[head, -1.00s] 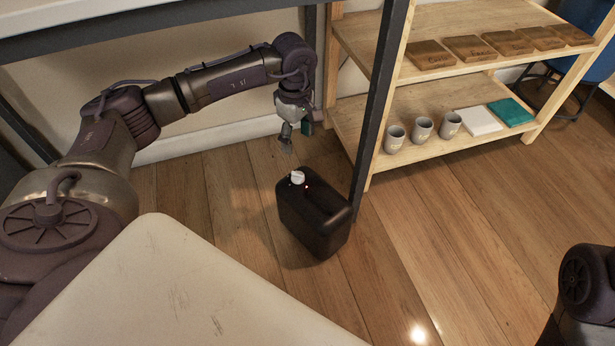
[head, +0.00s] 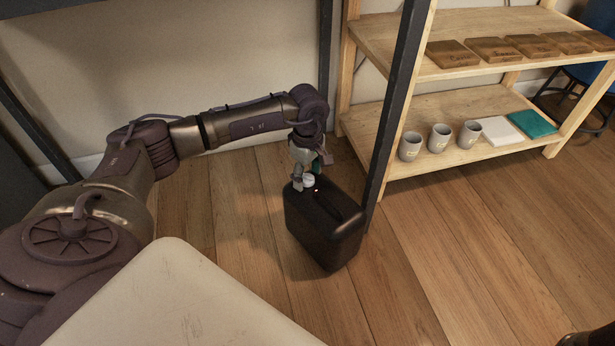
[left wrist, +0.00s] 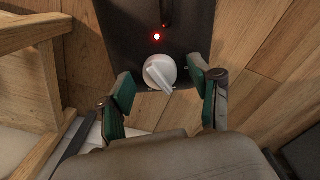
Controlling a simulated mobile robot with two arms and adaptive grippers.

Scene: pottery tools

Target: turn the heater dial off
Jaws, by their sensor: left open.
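The black heater (head: 325,228) stands on the wooden floor, below and in front of my left arm. Its white dial (head: 308,180) is on the top face near the back left end. In the left wrist view the dial (left wrist: 160,73) has a raised pointer ridge slanting to the lower right, and a red light (left wrist: 157,37) glows beside it. My left gripper (head: 306,184) is open just over the dial. In the left wrist view its green-padded fingers (left wrist: 160,93) lie on either side of the dial, a little short of it, with gaps on both sides.
A dark metal post (head: 395,110) rises close beside the heater. A wooden shelf (head: 440,165) behind it holds grey cups (head: 440,137), brown tiles (head: 496,49), and white and teal slabs. The floor (head: 480,240) to the right is clear.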

